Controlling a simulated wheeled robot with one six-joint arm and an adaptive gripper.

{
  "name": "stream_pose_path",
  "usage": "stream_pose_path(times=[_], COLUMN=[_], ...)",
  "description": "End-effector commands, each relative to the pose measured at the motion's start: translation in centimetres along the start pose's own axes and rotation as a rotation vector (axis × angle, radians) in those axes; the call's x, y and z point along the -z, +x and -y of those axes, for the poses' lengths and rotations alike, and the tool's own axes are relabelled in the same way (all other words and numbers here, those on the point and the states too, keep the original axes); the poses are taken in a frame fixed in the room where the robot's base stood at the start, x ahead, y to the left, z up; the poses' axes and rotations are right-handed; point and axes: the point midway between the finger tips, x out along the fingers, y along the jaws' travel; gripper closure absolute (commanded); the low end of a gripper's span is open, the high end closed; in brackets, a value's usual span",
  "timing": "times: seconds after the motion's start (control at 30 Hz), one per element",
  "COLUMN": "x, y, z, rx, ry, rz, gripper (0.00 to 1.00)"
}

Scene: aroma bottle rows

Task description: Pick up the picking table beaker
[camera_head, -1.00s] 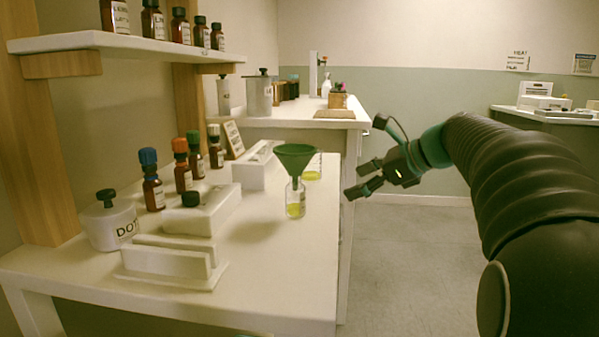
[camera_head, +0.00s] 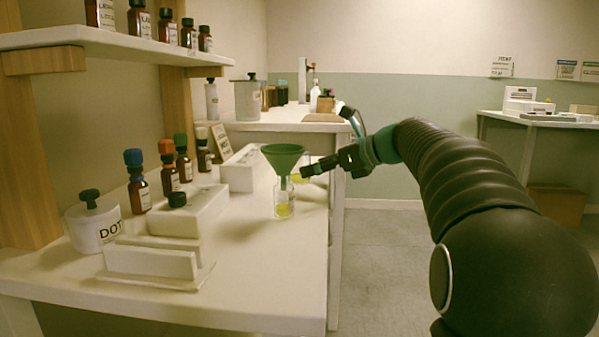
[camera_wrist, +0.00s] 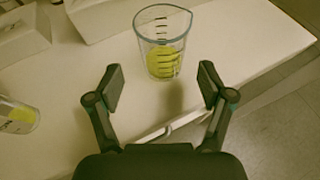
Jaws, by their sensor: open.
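The beaker (camera_wrist: 162,48) is clear with dark markings and holds yellow liquid. It stands upright on the white table, straight ahead of my gripper (camera_wrist: 161,88) in the wrist view. My gripper is open, with its two fingers spread and empty. The beaker is beyond the fingertips, not between them. In the head view the beaker (camera_head: 297,176) is mostly hidden behind the green funnel and my gripper (camera_head: 306,171), which reaches in from the right at the table edge.
A small bottle (camera_head: 283,200) of yellow liquid with a green funnel (camera_head: 283,157) in it stands just in front of the beaker. White holders (camera_head: 160,258), capped brown bottles (camera_head: 138,190) and a lidded jar (camera_head: 93,226) stand further left. The floor right of the table is clear.

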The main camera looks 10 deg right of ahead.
Motion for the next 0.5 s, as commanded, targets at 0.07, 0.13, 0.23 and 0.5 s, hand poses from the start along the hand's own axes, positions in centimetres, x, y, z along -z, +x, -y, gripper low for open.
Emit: stream_pose_path(times=[0.07, 0.13, 0.23, 0.5], x=[0.0, 0.0, -0.1, -0.4], y=[0.3, 0.8, 2.0, 5.2], z=[0.0, 0.1, 0.2, 0.3], rx=[0.000, 0.000, -0.003, -0.001], ry=[0.000, 0.000, -0.001, -0.001], rz=[0.000, 0.000, -0.001, 0.000], gripper=[0.20, 0.20, 0.20, 0.20])
